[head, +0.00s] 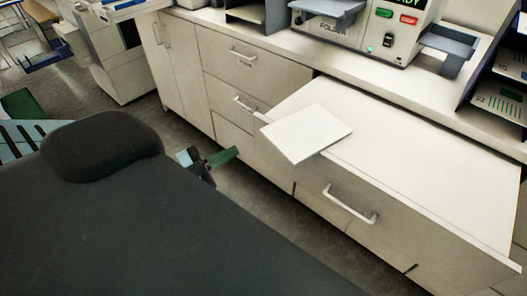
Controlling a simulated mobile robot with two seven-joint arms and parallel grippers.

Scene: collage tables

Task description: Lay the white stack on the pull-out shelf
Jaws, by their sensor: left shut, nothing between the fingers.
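The white stack (308,132) is a flat, light block at the left end of the pull-out shelf (430,158). Its near corner reaches past the shelf's front edge in the picture, and I cannot tell whether its whole underside rests on the shelf. The shelf is a pale, wide surface, pulled out over a front with a white handle. My left gripper (224,157) is shut and empty, to the left of the stack and apart from it, in front of the cabinet. My right gripper is not in view.
A folder machine (345,32) with grey trays stands on the counter behind the shelf. A dark rack (503,85) of papers is at the right. Drawers with handles (243,54) line the cabinet. Most of the shelf top is bare.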

